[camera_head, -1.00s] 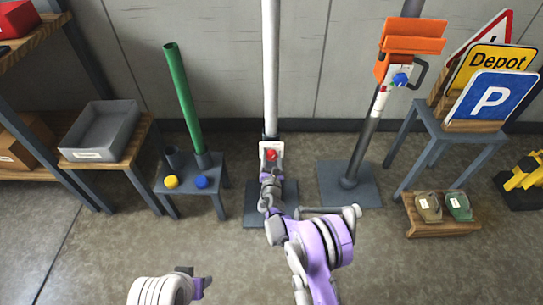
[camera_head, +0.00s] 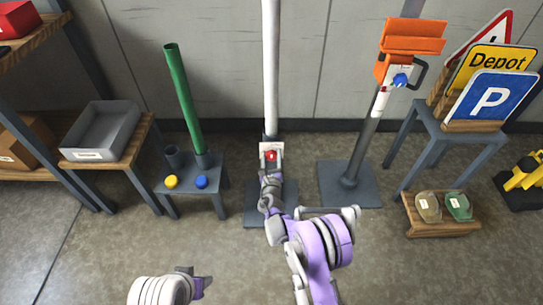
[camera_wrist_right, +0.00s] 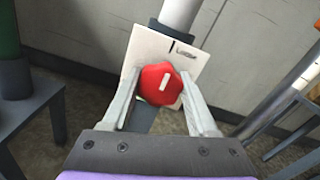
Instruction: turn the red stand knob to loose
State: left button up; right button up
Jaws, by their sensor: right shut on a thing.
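The red stand knob (camera_head: 271,155) sits on a white plate (camera_head: 264,147) at the foot of the white pole. In the right wrist view the red knob (camera_wrist_right: 160,84) has a white pointer line leaning slightly right of up. The white plate (camera_wrist_right: 148,48) there has a dark tick and small lettering above the knob, too blurred to read surely. My right gripper (camera_wrist_right: 163,98) is shut on the knob, one finger on each side. In the head view my right gripper (camera_head: 271,170) is small, just below the knob. My left gripper (camera_head: 197,284) is low at left, away from the stand; its jaw opening is unclear.
A second stand with an orange clamp (camera_head: 410,42) and blue knob (camera_head: 400,80) stands right. A sign rack (camera_head: 455,135) is farther right.

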dwell(0.3)
jog(key=o, duration=1.4)
jog(key=shift+c, duration=0.2)
jog(key=shift+s, duration=0.1)
jog(key=s+p, duration=0.2)
jog(key=s, duration=0.8)
jog(key=shift+s, duration=0.35)
jog(key=shift+r, duration=0.1)
